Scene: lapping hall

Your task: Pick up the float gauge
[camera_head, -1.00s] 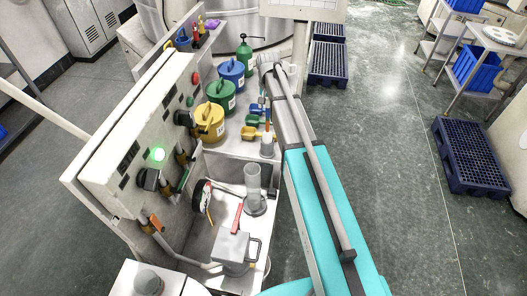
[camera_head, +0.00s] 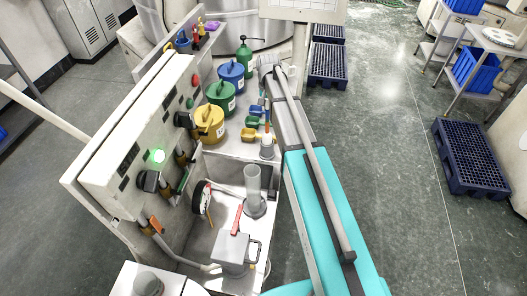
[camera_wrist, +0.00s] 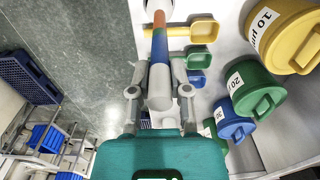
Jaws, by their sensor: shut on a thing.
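Yellow (camera_head: 210,124), green (camera_head: 221,97) and blue (camera_head: 231,72) canisters stand left of the gauge. Yellow (camera_head: 249,135), green (camera_head: 252,122) and blue scoops lie close by. A clear cylinder (camera_head: 253,181) and a grey box (camera_head: 231,250) stand nearer.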

